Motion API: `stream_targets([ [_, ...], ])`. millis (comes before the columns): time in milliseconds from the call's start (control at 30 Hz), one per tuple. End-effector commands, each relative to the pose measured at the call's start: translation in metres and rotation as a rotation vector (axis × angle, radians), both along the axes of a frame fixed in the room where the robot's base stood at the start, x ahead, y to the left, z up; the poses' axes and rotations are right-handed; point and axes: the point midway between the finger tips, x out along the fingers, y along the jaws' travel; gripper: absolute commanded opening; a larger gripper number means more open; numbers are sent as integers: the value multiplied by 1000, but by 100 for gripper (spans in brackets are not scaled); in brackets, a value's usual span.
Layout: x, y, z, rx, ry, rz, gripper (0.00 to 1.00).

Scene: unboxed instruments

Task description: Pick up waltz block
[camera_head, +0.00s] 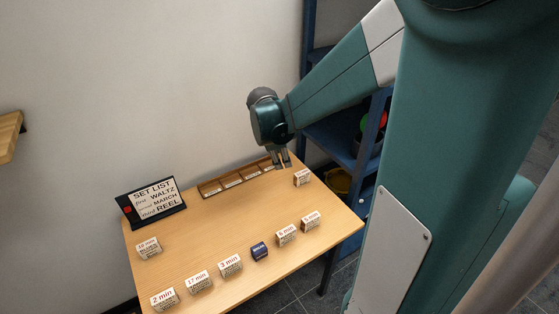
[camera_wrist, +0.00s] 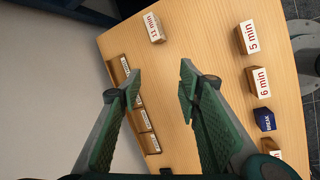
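Several white blocks with red minute labels stand on the table; smaller print under the labels is too small to read, so I cannot tell which is the waltz block. One block (camera_head: 302,177) stands at the right, near my gripper (camera_head: 282,160); it seems to be the "11 min" block (camera_wrist: 154,27) in the wrist view. Others include "6 min" (camera_head: 286,234), "3 min" (camera_head: 230,265), "17 min" (camera_head: 198,282), "2 min" (camera_head: 165,299) and "10 min" (camera_head: 149,248). My gripper is open and empty above the table's back edge; its fingers also show in the wrist view (camera_wrist: 161,82).
A slotted wooden tray (camera_head: 210,188) lies along the back edge, close to my gripper. A set list sign (camera_head: 180,205) reads waltz, march, reel. A dark blue "break" block (camera_head: 259,251) stands in the front row. The table's middle is clear. Blue shelves (camera_head: 333,140) stand behind.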

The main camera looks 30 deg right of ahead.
Motion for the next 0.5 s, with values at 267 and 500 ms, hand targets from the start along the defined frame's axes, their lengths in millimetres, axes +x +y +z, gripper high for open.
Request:
stream_targets([
  [267, 19, -36, -42, -54, 110, 116, 35],
  [500, 30, -66, -80, -91, 211, 217, 35],
])
